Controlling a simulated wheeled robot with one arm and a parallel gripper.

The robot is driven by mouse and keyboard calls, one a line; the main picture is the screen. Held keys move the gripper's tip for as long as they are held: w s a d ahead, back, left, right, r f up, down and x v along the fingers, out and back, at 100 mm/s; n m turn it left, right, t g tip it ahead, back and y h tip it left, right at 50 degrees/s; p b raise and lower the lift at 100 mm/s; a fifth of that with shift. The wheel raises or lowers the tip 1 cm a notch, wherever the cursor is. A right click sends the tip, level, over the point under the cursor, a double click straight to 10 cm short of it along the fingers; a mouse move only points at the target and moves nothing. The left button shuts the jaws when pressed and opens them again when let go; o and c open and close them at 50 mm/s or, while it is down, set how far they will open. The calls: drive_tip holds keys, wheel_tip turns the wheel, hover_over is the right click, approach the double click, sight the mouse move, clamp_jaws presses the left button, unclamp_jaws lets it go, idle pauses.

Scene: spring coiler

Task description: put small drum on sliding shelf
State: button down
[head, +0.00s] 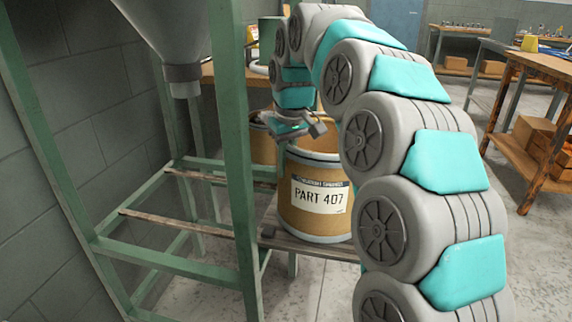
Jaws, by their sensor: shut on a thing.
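The small drum (316,222) is tan with a pale rim and a white label reading "PART 407". It is upright in the middle of the head view. My gripper (316,129) is at the drum's top rim and shut on it; the fingertips are small and partly hidden by the rim. The sliding shelf (282,243), a wooden board, shows under the drum, just right of the green frame's front post. I cannot tell whether the drum's base rests on the board or hangs slightly above it.
A green metal frame (236,150) with wooden rails (170,222) stands at left, under a grey hopper (183,75). Another tan drum (262,147) stands behind, partly hidden. A wooden workbench (537,150) with boxes is at right. My arm covers the centre right.

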drive_tip(key=c, duration=1)
unclamp_jaws()
drive_tip(key=shift+f, duration=0.1)
drive_tip(key=shift+s+d+r, duration=0.1)
drive_tip(key=shift+s+r, duration=0.05)
drive_tip(key=shift+r, duration=1.15)
drive_tip(key=shift+s+d+r, duration=0.1)
drive_tip(key=shift+s+r, duration=0.1)
drive_tip(key=shift+r, duration=1.05)
drive_tip(key=shift+s+d+r, duration=0.1)
drive_tip(key=shift+s+r, duration=0.05)
drive_tip(key=shift+r, duration=1.15)
